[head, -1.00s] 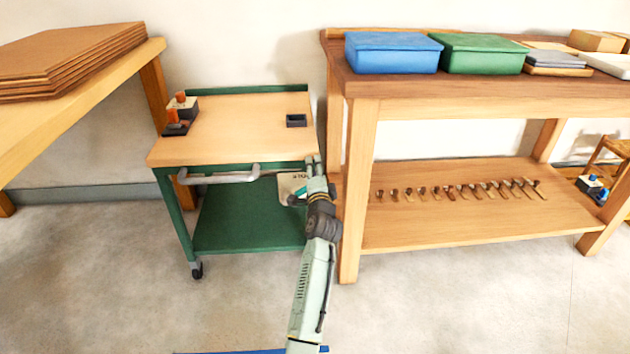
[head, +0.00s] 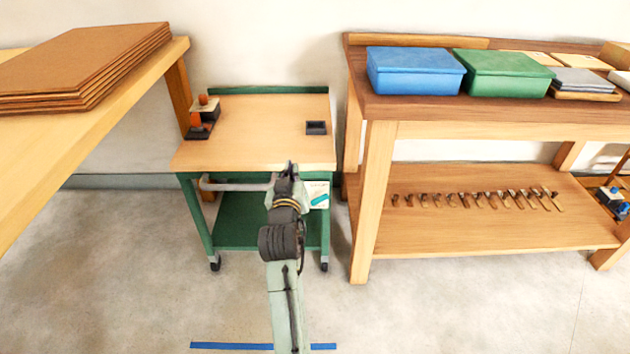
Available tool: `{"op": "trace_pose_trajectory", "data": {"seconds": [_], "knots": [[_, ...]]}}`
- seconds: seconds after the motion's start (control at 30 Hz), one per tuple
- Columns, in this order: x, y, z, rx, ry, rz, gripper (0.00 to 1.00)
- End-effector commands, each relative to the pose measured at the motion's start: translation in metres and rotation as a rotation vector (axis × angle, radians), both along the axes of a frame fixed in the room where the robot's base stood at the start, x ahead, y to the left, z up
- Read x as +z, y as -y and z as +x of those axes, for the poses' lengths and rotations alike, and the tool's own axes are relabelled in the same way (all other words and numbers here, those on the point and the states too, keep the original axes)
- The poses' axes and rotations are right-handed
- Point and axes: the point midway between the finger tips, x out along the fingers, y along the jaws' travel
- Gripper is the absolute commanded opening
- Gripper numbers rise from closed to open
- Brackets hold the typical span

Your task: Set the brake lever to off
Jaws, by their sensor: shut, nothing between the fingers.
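The green cart (head: 232,228) with a wooden top stands in the middle left of the head view. A pale plate (head: 322,187) with small lettering hangs at its front right. A teal brake lever (head: 319,200) lies slanted across it, its right end a little higher. The lettering is too small to read, so I cannot tell its setting. My gripper (head: 290,168) is shut and empty, at the cart's front edge, left of the plate and apart from the lever in the picture. My gripper and arm hide part of the cart's front and perhaps the plate's left edge.
The cart's grey handle (head: 235,186) runs left of my gripper. A workbench (head: 480,130) with a blue bin (head: 415,72) and green bin (head: 503,73) stands right. A table with stacked boards (head: 85,60) stands left. Floor before the cart is open, with blue tape (head: 232,346).

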Motion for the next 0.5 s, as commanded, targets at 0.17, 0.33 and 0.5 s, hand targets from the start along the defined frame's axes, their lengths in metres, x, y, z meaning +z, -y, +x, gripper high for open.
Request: {"op": "trace_pose_trajectory", "data": {"seconds": [0.17, 0.33, 0.5], "knots": [[-0.071, 0.007, -0.008, -0.035, -0.098, -0.222, 0.00], [-0.105, 0.012, -0.012, -0.044, -0.136, -0.325, 0.00], [-0.110, 0.015, 0.003, -0.045, -0.138, -0.333, 0.00]]}}
